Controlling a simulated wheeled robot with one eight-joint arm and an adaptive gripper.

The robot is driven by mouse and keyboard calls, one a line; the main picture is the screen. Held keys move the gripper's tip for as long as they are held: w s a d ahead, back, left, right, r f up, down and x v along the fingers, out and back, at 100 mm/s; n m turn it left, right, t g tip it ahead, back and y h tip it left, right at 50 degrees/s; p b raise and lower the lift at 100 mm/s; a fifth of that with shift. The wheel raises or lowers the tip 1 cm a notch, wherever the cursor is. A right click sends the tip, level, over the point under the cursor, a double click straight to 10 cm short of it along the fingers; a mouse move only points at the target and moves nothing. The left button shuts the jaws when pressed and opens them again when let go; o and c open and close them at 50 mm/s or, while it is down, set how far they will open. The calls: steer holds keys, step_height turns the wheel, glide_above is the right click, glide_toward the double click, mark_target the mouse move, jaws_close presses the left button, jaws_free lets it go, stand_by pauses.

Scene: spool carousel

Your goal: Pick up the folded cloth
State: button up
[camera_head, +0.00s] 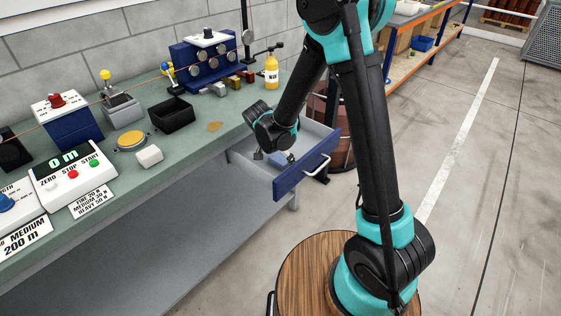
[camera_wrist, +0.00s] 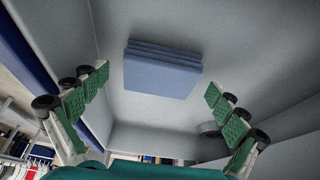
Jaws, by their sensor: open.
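The folded cloth (camera_wrist: 162,70) is a blue layered rectangle lying on the grey floor of an open drawer in the wrist view. A small part of the cloth (camera_head: 279,159) shows in the head view, mostly hidden behind my wrist. My gripper (camera_wrist: 158,98) is open, with green-padded fingers spread on the left and right of the cloth and apart from it. In the head view my gripper (camera_head: 272,157) reaches down into the drawer. The drawer (camera_head: 305,172) has a blue front and a pale handle and is pulled out from under the bench.
The green bench top (camera_head: 200,135) carries a black tray (camera_head: 172,116), a yellow bottle (camera_head: 271,70), a white block (camera_head: 149,156) and a control box (camera_head: 75,170). The drawer walls (camera_wrist: 45,45) stand close around my fingers. A brown barrel (camera_head: 335,120) stands behind the drawer.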

mark_target(280, 158)
steer(key=c, duration=1.2)
steer(key=shift+r, duration=0.1)
steer(key=shift+c, duration=0.2)
step_height(280, 158, up, 20)
